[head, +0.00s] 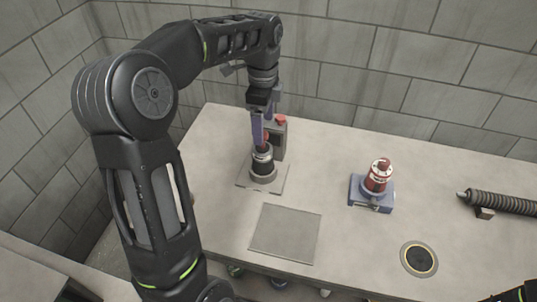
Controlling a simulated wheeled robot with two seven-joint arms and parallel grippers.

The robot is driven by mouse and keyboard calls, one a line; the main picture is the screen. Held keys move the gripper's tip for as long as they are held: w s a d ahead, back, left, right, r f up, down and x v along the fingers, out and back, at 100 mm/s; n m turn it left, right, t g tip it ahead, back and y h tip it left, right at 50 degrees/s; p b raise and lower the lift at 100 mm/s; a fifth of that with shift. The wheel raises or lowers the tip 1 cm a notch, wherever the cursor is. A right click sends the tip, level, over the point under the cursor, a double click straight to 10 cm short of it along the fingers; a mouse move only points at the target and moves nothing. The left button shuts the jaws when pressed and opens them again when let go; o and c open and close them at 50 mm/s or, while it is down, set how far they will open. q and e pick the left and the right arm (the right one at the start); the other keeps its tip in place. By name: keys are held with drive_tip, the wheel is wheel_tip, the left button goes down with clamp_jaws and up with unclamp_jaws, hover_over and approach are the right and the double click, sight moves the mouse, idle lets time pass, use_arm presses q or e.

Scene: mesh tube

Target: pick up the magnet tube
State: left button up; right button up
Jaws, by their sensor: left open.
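My left gripper (261,132) reaches down from above with its jaws open, at the top of a dark upright tube (263,162) with pale bands. This tube looks like the magnet tube, but no label shows. It stands on a thin grey square plate (248,181) at the back left of the table. A purple finger is beside the tube's top; whether it touches cannot be told. The other finger is hard to make out. Part of my right arm shows at the bottom right corner; its gripper is not in view.
A red and white cylinder (378,175) sits on a blue base (371,200). A ribbed dark tube (503,203) lies at right. A flat grey panel (285,233) and a round black disc (419,259) are in front.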

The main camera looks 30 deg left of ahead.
sight(263, 161)
use_arm(q)
drive_tip(key=shift+s, duration=0.15)
drive_tip(key=shift+f, duration=1.3)
drive_tip(key=shift+a+f+p, duration=0.1)
drive_tip(key=shift+f+p, duration=0.75)
drive_tip(key=shift+f, duration=1.75)
clamp_jaws()
